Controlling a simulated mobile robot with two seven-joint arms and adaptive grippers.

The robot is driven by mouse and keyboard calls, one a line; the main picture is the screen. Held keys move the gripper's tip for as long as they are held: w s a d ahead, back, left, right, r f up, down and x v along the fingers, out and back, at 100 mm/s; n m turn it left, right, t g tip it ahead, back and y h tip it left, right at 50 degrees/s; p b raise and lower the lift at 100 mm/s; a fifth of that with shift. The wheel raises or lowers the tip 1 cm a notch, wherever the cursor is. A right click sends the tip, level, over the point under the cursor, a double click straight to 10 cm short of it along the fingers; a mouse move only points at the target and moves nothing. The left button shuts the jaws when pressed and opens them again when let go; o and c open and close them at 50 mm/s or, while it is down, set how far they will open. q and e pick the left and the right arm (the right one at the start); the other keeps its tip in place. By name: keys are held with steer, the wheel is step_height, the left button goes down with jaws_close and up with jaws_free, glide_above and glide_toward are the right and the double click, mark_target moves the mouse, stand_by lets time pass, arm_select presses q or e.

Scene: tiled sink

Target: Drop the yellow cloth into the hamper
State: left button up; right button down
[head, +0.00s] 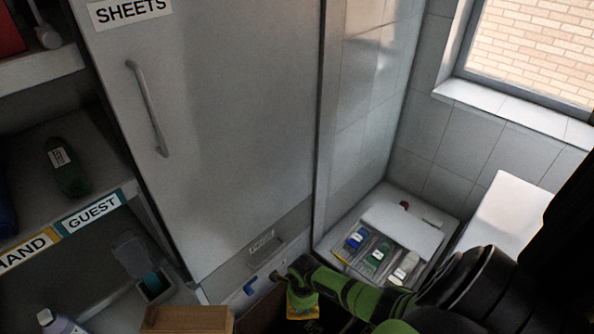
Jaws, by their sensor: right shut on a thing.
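My right gripper (290,280) reaches in from the lower right, with its green and black arm behind it. It is shut on the yellow cloth (301,310), of which a small yellow patch shows hanging below the fingers. The cloth hangs in front of a dark brown opening at the bottom edge, which may be the hamper (262,314); most of it is cut off or hidden by my arm. I cannot tell whether the cloth touches it. My left gripper is not in view.
A tall grey cabinet door (205,130) labelled SHEETS stands behind. Shelves with HAND and GUEST labels (92,213) are at left. A wooden box (188,319) sits at the bottom. A tray with small coloured items (378,252) lies at right, below the window.

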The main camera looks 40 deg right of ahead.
mark_target(303, 314)
steer(key=shift+f+b, duration=0.4)
steer(key=shift+f, duration=0.2)
step_height(303, 314, down, 4)
steer(key=b, duration=0.3)
steer(key=shift+b, duration=0.35)
steer(key=shift+f+b, duration=0.5)
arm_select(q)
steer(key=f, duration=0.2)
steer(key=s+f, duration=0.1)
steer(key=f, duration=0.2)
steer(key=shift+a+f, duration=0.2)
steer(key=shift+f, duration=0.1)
arm_select(e)
steer(key=c, duration=1.1)
jaws_free()
steer(key=shift+c, duration=0.2)
steer(key=shift+r, duration=0.1)
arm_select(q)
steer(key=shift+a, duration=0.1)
arm_select(e)
step_height(303, 314, up, 12)
steer(key=shift+f, duration=0.1)
